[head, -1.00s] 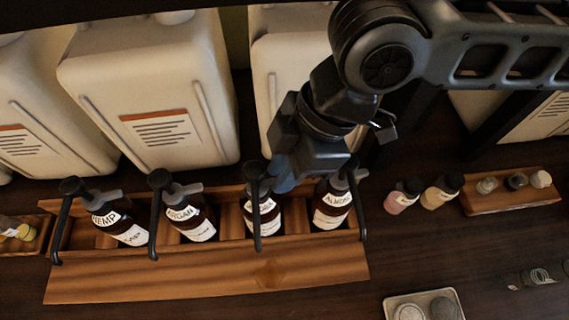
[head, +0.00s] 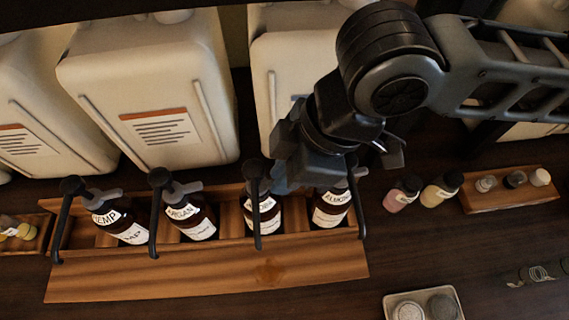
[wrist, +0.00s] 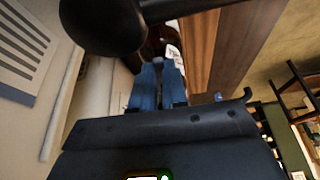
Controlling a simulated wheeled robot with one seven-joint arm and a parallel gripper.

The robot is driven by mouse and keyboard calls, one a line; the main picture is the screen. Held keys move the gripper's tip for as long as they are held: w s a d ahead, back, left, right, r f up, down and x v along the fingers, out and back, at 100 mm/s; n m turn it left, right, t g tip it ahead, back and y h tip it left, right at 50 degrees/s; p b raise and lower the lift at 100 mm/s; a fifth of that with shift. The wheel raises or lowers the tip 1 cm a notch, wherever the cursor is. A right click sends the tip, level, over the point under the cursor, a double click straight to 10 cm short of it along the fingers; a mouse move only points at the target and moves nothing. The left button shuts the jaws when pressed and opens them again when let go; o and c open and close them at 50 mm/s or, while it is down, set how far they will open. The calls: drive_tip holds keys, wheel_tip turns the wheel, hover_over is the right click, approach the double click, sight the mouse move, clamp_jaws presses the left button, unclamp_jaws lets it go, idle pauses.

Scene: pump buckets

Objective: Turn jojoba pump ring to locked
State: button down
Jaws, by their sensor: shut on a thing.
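Several dark pump bottles stand in a row in a wooden rack. The third from the left (head: 262,216) is partly behind its tall black pump (head: 256,200), so I cannot fully read its label; the others read Hemp, Argan and Almond. My gripper (head: 282,190) reaches down from behind, between the third and Almond bottles, at the third bottle's neck. In the wrist view, its blue fingers (wrist: 158,84) are close together at the bottle's neck. A big black pump head (wrist: 103,24) shows at upper left. The ring itself is hidden between the fingers, and its lock position cannot be seen.
The Hemp (head: 120,222), Argan (head: 190,217) and Almond (head: 331,208) bottles stand in the wooden rack (head: 205,275). Large white canisters (head: 150,90) stand close behind. Small bottles (head: 440,190) and a metal tray (head: 424,296) are at right.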

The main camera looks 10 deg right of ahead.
drive_tip(key=shift+s+a+m+t+h, duration=0.2)
drive_tip(key=shift+s+m+t, duration=0.25)
drive_tip(key=shift+m, duration=0.8)
drive_tip(key=shift+s+a+m+t+h, duration=0.15)
drive_tip(key=shift+s+m+t, duration=0.25)
drive_tip(key=shift+m, duration=0.8)
drive_tip(key=shift+s+a+m+t+h, duration=0.2)
drive_tip(key=shift+s+m+t, duration=0.2)
drive_tip(key=shift+m, duration=0.85)
drive_tip(key=c, duration=1.1)
unclamp_jaws()
drive_tip(key=shift+c, duration=0.2)
drive_tip(key=shift+w, duration=0.1)
